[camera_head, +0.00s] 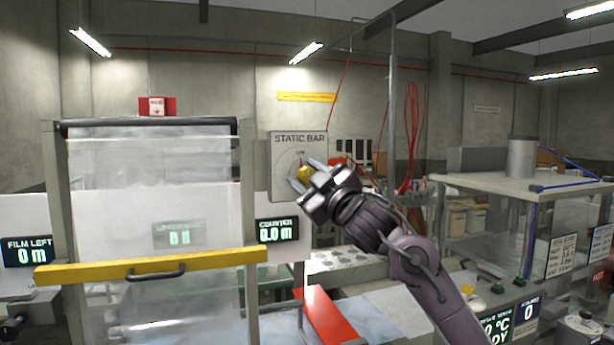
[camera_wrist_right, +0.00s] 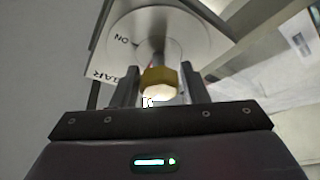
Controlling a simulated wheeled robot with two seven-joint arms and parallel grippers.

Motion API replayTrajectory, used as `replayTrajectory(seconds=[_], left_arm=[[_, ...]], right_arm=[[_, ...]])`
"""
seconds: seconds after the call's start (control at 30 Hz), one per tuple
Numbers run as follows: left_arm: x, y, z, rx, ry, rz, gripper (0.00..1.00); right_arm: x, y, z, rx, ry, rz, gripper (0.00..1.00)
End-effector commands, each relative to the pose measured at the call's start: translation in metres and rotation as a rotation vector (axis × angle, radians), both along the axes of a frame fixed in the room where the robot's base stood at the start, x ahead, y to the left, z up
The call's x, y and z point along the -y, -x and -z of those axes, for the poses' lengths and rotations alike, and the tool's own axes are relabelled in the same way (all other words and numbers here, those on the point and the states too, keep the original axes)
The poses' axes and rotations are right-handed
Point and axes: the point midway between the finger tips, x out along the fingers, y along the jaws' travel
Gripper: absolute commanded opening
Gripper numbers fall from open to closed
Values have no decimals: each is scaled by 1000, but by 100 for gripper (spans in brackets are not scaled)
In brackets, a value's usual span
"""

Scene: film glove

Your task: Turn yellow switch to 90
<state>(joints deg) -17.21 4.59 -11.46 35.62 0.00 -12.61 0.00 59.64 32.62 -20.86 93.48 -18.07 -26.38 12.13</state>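The yellow switch (camera_head: 305,172) is a knob on the front of the grey STATIC BAR panel (camera_head: 284,148). In the right wrist view the yellow knob (camera_wrist_right: 159,82) sits at the end of a grey shaft, in front of a round pale dial (camera_wrist_right: 122,22) with "ON" lettering. My right gripper (camera_head: 303,175) reaches up to the panel, its fingers on either side of the knob. In the wrist view my right gripper (camera_wrist_right: 158,90) is open, with a narrow gap between each finger and the knob. My left gripper is not in view.
A framed film cabinet with a yellow handled bar (camera_head: 150,267) stands left of the panel. A counter display (camera_head: 277,230) reads 0.0 m below it. A red emergency box (camera_head: 157,106) sits on top of the frame. A clear-walled machine (camera_head: 530,188) stands at the right.

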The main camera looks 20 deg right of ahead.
Motion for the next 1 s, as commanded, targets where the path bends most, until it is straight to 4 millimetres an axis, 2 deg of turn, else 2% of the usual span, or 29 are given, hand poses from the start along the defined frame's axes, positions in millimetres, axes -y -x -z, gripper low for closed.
replayTrajectory(seconds=[0.03, 0.2, 0.57, 1.0], left_arm=[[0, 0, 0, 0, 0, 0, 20], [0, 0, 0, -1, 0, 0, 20], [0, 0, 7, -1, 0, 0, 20], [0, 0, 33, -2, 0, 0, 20]], right_arm=[[0, 0, 0, 0, 0, 0, 33], [0, 0, 0, 0, 0, 0, 11], [-1, 0, 2, -4, -63, -2, 11], [-2, 0, 4, -16, -409, -5, 11]])
